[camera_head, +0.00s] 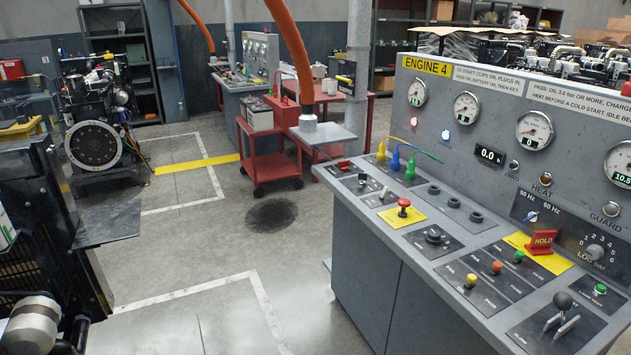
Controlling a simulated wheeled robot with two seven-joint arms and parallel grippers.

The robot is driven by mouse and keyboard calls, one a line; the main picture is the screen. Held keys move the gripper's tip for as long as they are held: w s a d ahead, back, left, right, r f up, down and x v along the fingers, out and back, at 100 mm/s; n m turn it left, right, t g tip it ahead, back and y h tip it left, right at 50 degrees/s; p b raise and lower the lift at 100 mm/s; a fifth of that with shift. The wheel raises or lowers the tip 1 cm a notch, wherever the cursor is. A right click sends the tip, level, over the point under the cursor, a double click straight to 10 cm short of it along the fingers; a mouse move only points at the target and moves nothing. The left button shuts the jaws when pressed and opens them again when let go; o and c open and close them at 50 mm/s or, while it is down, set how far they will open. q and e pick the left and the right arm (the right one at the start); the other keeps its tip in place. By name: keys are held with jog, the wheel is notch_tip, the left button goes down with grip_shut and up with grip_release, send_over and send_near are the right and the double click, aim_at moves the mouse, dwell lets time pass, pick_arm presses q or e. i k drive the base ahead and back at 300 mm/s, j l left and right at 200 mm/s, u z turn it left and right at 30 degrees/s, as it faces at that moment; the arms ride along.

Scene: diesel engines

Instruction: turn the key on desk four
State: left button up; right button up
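Desk four is the grey console (395,270) on the right, with a yellow "ENGINE 4" label (430,66) on its upright panel. I cannot clearly make out a key. A dark round switch (433,237) sits on a black plate in the middle of the sloping top. A small silver-coloured control (383,193) stands near the desk's left end, too small to identify as a key. Neither of my grippers is in view.
The desk top also carries a red mushroom button (403,207), coloured plugs (395,158), a red HOLD tag (542,241) and a black-knobbed lever (563,301). A red trolley (272,165) stands behind. An engine (95,130) is at left. The floor between is clear.

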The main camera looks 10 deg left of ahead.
aim_at(363, 176)
jog(key=i+l+u, duration=0.35)
jog(key=l, duration=0.3)
jog(key=i+l+u, duration=0.2)
jog(key=l, duration=0.15)
jog(key=i+l, duration=0.1)
jog(key=l, duration=0.3)
